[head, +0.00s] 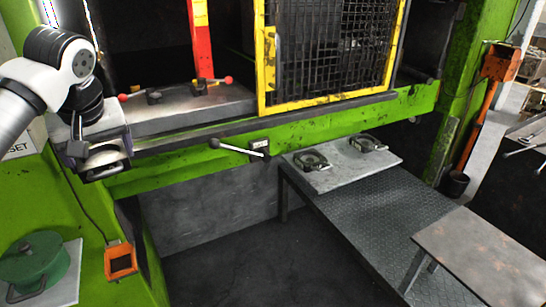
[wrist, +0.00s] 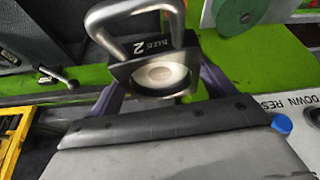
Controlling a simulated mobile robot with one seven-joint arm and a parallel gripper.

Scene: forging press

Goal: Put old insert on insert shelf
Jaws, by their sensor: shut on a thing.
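My gripper (head: 100,150) is at the left of the head view, in front of the press's green front edge. It is shut on an insert (head: 104,162), a dark block with a pale round recess and a metal handle. In the wrist view the held insert (wrist: 160,72) shows the label "SIZE 2", with my fingers on both sides of it. A grey plate (head: 338,178), which looks like the insert shelf, lies at the back of the low table. Two similar inserts sit on it, one at left (head: 310,161) and one at right (head: 368,143). The plate's front part is bare.
The press bed (head: 190,108) has red-knobbed levers, and a yellow-framed mesh guard (head: 330,50) stands over it. A lever (head: 240,149) juts from the green front. A green round part (head: 33,258) is at lower left. The dark table (head: 385,215) is clear; a rusty-topped table (head: 480,255) stands at right.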

